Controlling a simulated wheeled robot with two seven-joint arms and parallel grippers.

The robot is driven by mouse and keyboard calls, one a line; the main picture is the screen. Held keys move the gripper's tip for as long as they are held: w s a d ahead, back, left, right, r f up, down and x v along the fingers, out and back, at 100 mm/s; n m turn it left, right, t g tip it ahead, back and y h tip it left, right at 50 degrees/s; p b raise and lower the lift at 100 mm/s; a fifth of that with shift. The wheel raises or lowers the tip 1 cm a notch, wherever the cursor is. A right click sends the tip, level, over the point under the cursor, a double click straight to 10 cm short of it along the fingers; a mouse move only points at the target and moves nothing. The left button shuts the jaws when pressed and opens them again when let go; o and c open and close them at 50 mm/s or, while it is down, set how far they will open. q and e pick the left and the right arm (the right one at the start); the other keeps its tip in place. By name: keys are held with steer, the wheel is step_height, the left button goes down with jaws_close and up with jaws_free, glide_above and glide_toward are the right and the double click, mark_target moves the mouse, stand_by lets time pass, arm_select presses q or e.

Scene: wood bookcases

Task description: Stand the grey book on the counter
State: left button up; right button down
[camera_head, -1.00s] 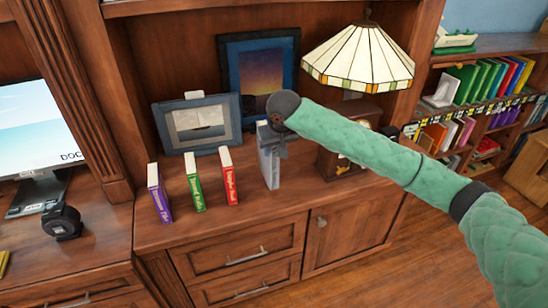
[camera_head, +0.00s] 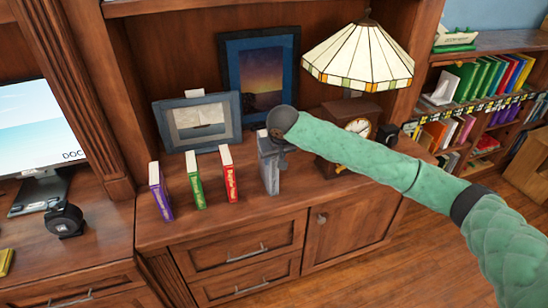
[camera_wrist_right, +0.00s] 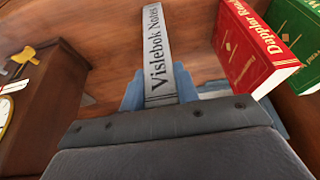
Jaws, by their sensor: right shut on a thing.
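The grey book (camera_head: 267,172) is upright on or just over the wooden counter (camera_head: 300,196), right of the red book; I cannot tell whether its bottom edge touches the wood. My right gripper (camera_head: 273,149) is shut on it from above. In the right wrist view the grey book's spine (camera_wrist_right: 158,50), lettered "Vislebok Notes", shows between the grey-blue fingers (camera_wrist_right: 160,95). Part of the book is hidden by the gripper. My left gripper is not in view.
A red book (camera_head: 229,175), a green book (camera_head: 195,182) and a purple book (camera_head: 160,192) stand in a row to the left. Two framed pictures lean behind. A clock (camera_head: 350,122) and a lamp (camera_head: 358,55) stand to the right. The counter's front strip is clear.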

steer(key=c, duration=1)
jaws_free()
steer(key=shift+c, duration=0.2)
steer(key=shift+r, duration=0.1)
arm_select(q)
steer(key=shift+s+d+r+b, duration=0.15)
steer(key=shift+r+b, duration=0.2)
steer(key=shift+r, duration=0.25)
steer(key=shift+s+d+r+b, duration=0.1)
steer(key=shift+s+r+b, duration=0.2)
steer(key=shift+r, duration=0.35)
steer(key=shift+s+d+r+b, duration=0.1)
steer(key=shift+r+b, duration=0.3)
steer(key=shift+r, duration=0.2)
arm_select(e)
steer(key=v, duration=1.2)
